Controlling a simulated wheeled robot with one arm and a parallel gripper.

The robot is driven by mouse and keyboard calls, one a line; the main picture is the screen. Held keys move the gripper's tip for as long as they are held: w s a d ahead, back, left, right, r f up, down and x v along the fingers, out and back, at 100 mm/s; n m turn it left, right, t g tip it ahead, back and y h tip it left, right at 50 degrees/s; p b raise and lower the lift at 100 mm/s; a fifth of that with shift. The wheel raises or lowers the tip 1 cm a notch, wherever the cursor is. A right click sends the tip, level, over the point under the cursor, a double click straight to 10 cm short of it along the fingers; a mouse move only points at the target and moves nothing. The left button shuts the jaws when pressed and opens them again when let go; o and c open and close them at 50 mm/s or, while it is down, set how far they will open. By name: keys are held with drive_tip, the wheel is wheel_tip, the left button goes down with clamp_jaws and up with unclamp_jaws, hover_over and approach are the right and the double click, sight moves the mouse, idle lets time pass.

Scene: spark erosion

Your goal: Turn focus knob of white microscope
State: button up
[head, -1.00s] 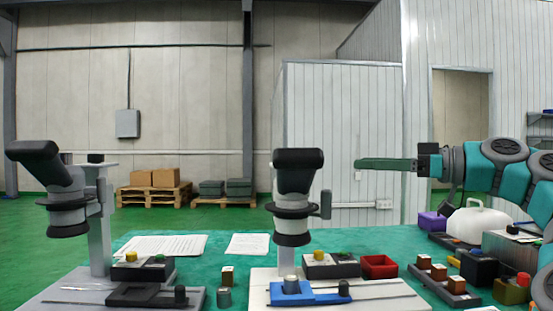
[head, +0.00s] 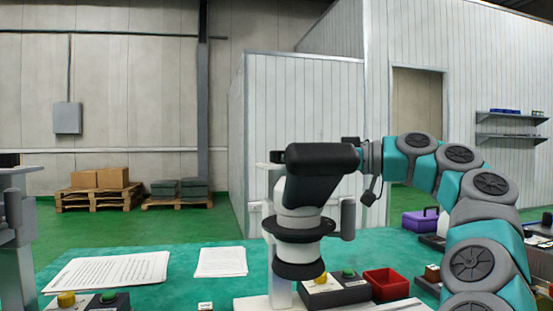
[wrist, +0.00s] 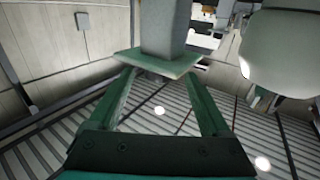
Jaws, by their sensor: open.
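The white microscope (head: 298,222) stands in the middle of the head view, with a black head on top and a dark ring below. A grey upright cylinder (head: 348,218) at its right side may be the focus knob; I cannot be sure. My arm reaches in from the right, and the microscope's black head hides my gripper in the head view. In the wrist view my gripper (wrist: 162,92) is open, its two green fingers apart. A pale grey post with a flat plate (wrist: 160,62) shows at the fingertips; contact cannot be told. A white rounded body (wrist: 285,50) is close at right.
A second microscope's grey column (head: 15,235) stands at the left edge. Papers (head: 108,270) lie on the green table. A control box with yellow and green buttons (head: 335,290) and a red bin (head: 386,284) sit right of the microscope. A purple box (head: 420,221) is farther right.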

drive_tip(key=shift+x, duration=2.3)
clamp_jaws()
drive_tip(key=shift+f+b, duration=0.15)
drive_tip(key=shift+b, duration=0.2)
